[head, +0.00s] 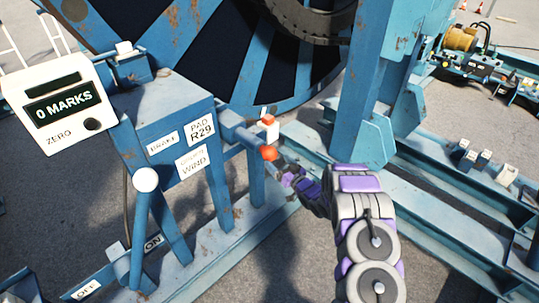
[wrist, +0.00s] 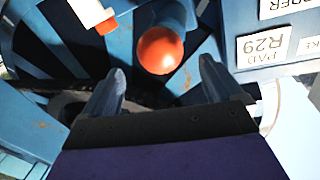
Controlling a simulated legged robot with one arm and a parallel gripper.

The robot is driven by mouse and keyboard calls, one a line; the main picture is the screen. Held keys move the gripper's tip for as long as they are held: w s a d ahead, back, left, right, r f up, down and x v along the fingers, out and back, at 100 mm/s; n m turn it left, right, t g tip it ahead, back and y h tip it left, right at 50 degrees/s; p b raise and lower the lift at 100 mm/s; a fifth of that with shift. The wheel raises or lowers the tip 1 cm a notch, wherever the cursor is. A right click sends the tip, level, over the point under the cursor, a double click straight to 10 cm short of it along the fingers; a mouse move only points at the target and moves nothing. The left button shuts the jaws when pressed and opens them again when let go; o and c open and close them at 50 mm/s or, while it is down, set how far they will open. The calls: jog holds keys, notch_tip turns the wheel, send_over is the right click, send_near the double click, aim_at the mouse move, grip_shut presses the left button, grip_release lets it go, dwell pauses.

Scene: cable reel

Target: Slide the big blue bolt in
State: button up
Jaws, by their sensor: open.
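The big blue bolt (head: 243,136) sticks out to the right of the blue stand, with a rounded orange-red end (head: 269,153). In the wrist view the bolt's blue shaft (wrist: 174,14) comes in from the top, and its orange end (wrist: 160,50) faces me. My gripper (head: 277,165) is just in front of that end. In the wrist view my gripper (wrist: 162,68) is open, with one finger to each side of the orange end and no clear contact. The bolt's far end is hidden by the stand.
A white block with a red top (head: 269,131) stands just beyond the bolt's end. The blue stand (head: 165,105) carries BRAKE, WIND and PAD R29 labels. A white-knobbed lever (head: 146,181) stands in front of it. The big reel (head: 255,60) fills the back; a blue post (head: 362,80) rises right.

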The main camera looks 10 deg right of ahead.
aim_at(269, 153)
jog(key=b+x, duration=0.1)
jog(key=x, duration=0.6)
jog(key=shift+w+a, duration=0.15)
jog(key=shift+w, duration=0.1)
